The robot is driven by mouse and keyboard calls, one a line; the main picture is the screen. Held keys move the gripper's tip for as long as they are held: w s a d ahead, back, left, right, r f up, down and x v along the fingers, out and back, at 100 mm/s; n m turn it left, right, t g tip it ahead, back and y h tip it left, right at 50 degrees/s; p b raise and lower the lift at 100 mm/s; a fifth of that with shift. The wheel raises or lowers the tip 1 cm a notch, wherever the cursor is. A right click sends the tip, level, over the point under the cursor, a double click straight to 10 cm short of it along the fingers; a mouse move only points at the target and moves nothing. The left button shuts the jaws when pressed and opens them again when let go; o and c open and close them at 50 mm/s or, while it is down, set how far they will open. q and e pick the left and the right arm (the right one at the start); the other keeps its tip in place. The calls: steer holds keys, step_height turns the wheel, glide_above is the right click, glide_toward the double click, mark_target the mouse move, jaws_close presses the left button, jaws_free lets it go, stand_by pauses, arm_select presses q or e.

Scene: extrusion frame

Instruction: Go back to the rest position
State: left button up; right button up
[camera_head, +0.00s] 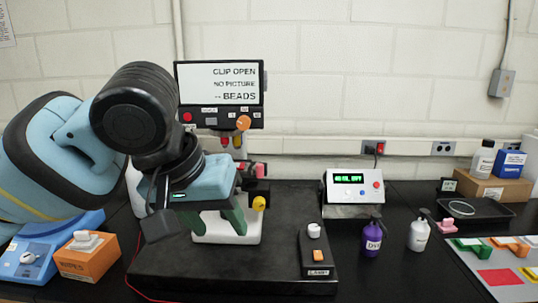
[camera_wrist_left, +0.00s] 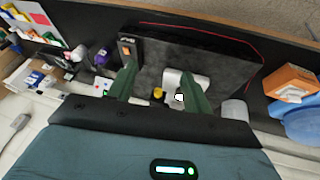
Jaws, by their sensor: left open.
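My left gripper (camera_head: 218,218) reaches in from the left in the head view, with its blue wrist and dark green fingers in front of the screen device. The fingers are apart with nothing held between them. In the left wrist view, the two green fingers of the left gripper (camera_wrist_left: 160,88) stand apart over the black base plate (camera_wrist_left: 215,55). A white block (camera_head: 240,230) shows behind and between the fingers. The screen device (camera_head: 220,85) reads "CLIP OPEN", "NO PICTURE" and "BEADS"; my arm hides its lower left part. My right gripper is not in view.
A small control box (camera_head: 315,252) sits on the plate's right side. A meter box (camera_head: 355,190), a purple bottle (camera_head: 371,237) and a white bottle (camera_head: 418,235) stand to the right. An orange wipes box (camera_head: 88,258) stands left, near my arm.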

arm_select(q)
steer(key=w+d+f+m+h, duration=0.1)
steer(key=w+d+f+h, duration=0.15)
steer(key=f, duration=0.45)
steer(key=w+d+f+h, duration=0.2)
steer(key=d+f+h, duration=0.2)
steer(key=f, duration=0.4)
steer(key=a+f+n+t, duration=0.2)
steer(key=a+f+t, duration=0.15)
steer(key=f, duration=1.15)
steer(key=s+a+f+t+y, duration=0.1)
steer(key=s+a+f+y, duration=0.1)
steer(key=s+a+f, duration=0.45)
steer(key=s+a+f+t+y, duration=0.2)
steer(key=s+f, duration=0.1)
steer(key=f, duration=0.6)
steer(key=s+a+f+y, duration=0.2)
steer(key=s+a+f, duration=0.2)
steer(key=s, duration=0.3)
steer(key=s+a+f+m+y, duration=0.1)
steer(key=s+a+f, duration=0.2)
steer(key=s, duration=0.4)
steer(key=shift+s+a+f+g+y, duration=0.15)
steer(key=shift+a+f+g+y, duration=0.2)
steer(key=shift+a+f+g, duration=0.15)
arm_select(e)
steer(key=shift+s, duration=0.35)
